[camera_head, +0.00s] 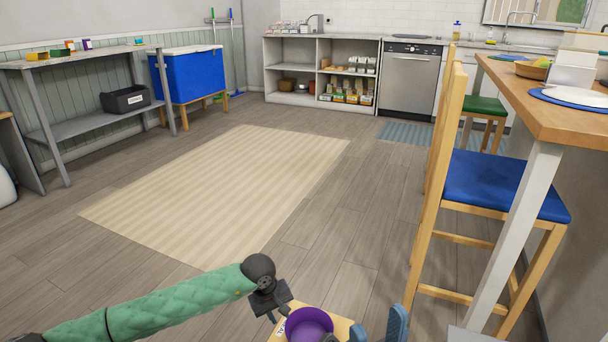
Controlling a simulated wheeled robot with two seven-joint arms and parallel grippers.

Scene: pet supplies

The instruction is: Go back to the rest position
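My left gripper (278,313) is black, at the end of my green padded arm, low in the head view. Its two fingertips point down and stand a little apart, with nothing seen between them. It is just left of and above a purple bowl (309,323). The bowl sits on a light wooden surface (343,327), cut off by the bottom edge. A small dark part at the bottom edge beside the bowl may belong to my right gripper, but its fingers cannot be made out.
Blue-grey upright pieces (397,325) stand right of the bowl. A wooden chair with a blue seat (505,183) and a wooden-topped counter (560,118) are at the right. A beige rug (225,190) lies ahead on open floor. A grey shelf table (95,125) stands at the left.

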